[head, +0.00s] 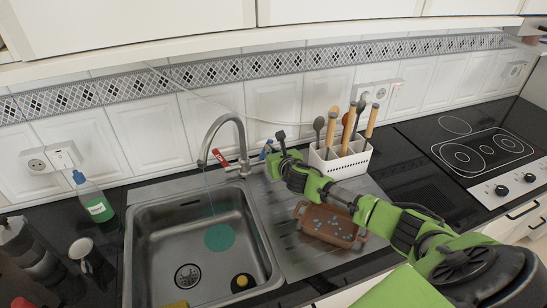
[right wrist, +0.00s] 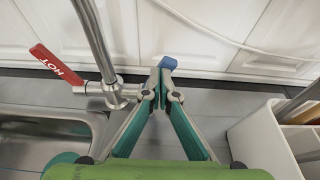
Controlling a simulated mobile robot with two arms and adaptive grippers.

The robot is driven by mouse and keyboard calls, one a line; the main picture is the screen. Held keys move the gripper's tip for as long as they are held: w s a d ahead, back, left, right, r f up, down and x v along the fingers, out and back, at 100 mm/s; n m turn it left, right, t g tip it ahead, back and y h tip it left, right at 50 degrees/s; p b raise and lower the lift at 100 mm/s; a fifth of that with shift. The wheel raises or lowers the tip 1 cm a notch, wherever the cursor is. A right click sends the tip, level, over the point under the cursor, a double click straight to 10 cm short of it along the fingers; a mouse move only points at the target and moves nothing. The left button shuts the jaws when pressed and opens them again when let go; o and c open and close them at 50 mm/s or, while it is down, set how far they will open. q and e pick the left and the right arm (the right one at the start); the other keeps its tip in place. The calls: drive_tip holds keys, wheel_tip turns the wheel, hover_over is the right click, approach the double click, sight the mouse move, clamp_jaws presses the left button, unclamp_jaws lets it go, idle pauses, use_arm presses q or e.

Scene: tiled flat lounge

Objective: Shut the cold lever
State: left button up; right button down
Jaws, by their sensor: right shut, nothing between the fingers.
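The curved metal tap (head: 228,125) stands behind the sink, with a thin stream visible below its spout. Its red lever marked HOT (right wrist: 57,66) points left in the right wrist view and also shows in the head view (head: 220,157). The blue cold lever (right wrist: 167,62) is mostly hidden behind my right fingertips; a bit of its blue also shows in the head view (head: 266,149). My right gripper (right wrist: 160,78) is shut and empty, its tips right at the blue lever. I cannot tell whether they touch it. My left gripper is not in view.
The steel sink (head: 143,225) holds a teal disc (head: 219,237). A brown tray (head: 328,223) lies on the drainer under my right arm. A white utensil holder (head: 325,166) stands close right of the gripper. A soap bottle (head: 94,200) stands left of the sink.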

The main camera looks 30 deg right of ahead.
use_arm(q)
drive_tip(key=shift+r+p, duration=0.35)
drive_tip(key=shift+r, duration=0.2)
use_arm(e)
drive_tip(key=shift+w+d+r, duration=0.15)
drive_tip(key=shift+w+r, duration=0.2)
drive_tip(key=shift+w, duration=0.3)
